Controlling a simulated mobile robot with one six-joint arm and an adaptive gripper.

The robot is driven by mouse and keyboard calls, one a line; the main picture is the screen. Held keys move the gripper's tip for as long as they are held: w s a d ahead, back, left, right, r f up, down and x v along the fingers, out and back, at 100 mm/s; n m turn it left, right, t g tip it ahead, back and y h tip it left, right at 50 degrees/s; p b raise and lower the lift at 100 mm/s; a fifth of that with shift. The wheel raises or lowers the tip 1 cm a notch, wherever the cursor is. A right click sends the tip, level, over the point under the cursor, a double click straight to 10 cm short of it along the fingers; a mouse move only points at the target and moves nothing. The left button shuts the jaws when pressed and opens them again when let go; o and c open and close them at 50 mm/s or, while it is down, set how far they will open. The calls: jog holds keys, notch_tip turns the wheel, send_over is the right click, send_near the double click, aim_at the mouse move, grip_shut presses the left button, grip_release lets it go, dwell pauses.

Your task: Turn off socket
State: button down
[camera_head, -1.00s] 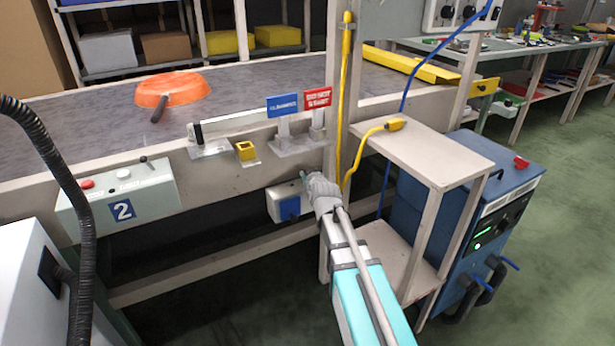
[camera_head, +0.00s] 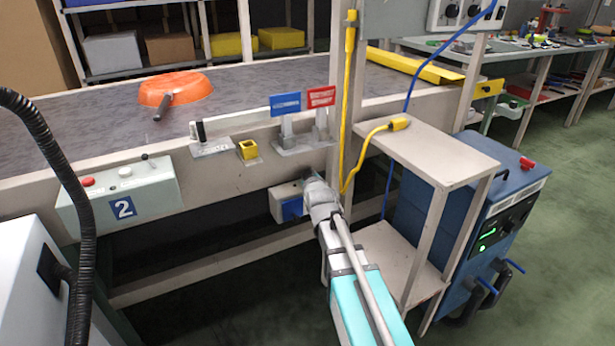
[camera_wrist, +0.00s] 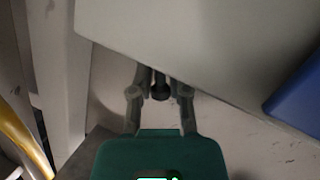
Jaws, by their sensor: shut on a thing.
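The socket box (camera_head: 281,205) is a pale box with a blue cover (camera_head: 292,208), fixed low on the conveyor's front frame. Its pale side (camera_wrist: 215,45) fills the top of the wrist view, with the blue cover (camera_wrist: 298,97) at the right edge. My gripper (camera_head: 308,184) is at the box's right side in the head view. In the wrist view, my gripper (camera_wrist: 160,84) has its fingers on both sides of a small dark knob (camera_wrist: 160,90) by the box and is shut on it. The knob's setting cannot be told; my gripper hides it in the head view.
A yellow cable (camera_head: 349,120) runs down the post right of the box. A small shelf stand (camera_head: 440,155) and a blue machine (camera_head: 505,215) stand to the right. A control box (camera_head: 120,195) marked 2 hangs at left. An orange pan (camera_head: 177,90) lies on the conveyor.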

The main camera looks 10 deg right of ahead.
jog(key=shift+a+r, duration=0.1)
jog(key=shift+a, duration=0.05)
jog(key=c, duration=0.6)
grip_release()
jog(key=shift+o, duration=0.2)
jog(key=shift+s, duration=0.2)
